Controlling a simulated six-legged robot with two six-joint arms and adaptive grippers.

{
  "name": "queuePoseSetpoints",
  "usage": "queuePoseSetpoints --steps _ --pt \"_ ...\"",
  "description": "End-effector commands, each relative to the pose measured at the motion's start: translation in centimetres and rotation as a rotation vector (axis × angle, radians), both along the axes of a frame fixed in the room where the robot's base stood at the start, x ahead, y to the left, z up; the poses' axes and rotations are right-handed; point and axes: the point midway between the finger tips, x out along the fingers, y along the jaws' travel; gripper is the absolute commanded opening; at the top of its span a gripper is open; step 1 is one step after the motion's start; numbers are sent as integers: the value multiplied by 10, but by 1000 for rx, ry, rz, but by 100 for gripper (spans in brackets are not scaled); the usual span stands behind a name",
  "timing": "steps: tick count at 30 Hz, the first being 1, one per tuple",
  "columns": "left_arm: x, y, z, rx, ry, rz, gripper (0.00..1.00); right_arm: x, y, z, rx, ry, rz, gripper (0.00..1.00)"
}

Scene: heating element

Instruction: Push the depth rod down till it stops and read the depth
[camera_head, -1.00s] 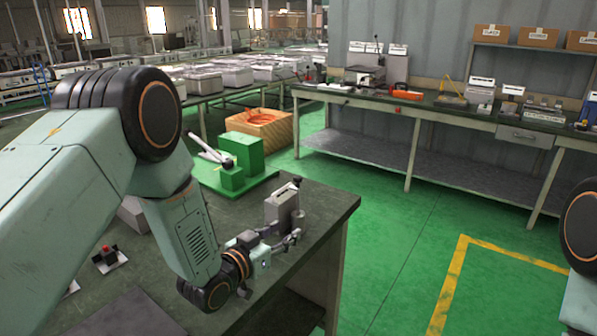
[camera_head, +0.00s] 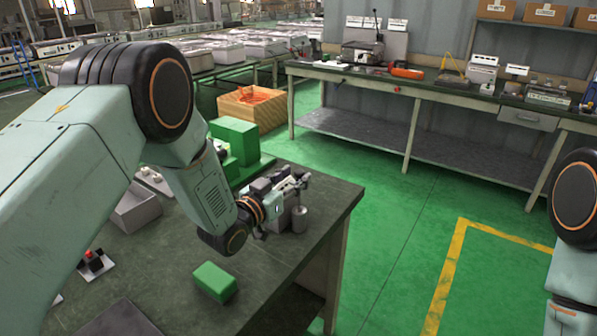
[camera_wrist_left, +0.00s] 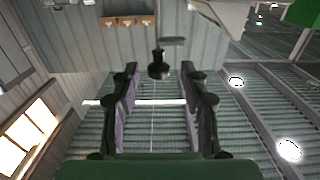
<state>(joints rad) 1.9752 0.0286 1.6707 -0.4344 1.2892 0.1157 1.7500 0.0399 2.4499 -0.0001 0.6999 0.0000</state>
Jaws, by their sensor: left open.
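My left gripper (camera_head: 293,180) is open, at the top of a small grey block-shaped device (camera_head: 282,218) on the near green-topped table. The gripper hides most of the device's top in the head view. In the left wrist view, which looks upside down, a black knob on a short stem (camera_wrist_left: 158,65) shows between the two spread fingers (camera_wrist_left: 158,105). It looks like the depth rod's top. I cannot tell whether a finger touches it. No depth reading can be made out. My right gripper is out of view.
A grey cylinder (camera_head: 299,219) stands close to the device near the table (camera_head: 330,205) edge. A loose green block (camera_head: 214,281), a red-button box (camera_head: 93,261), a grey tray (camera_head: 137,212) and a green stand (camera_head: 234,138) are also on the table. Green floor lies clear to the right.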

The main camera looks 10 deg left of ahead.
Motion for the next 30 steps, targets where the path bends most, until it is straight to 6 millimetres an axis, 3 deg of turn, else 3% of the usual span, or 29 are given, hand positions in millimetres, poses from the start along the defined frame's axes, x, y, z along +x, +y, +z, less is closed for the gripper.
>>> queuePoseSetpoints --steps 7,18,30 --pt "24 -9 0 0 0 0 45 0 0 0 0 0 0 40" --pt "31 -9 0 -1 1 1 45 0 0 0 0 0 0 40" --pt "31 -9 0 -1 0 1 12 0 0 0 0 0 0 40"
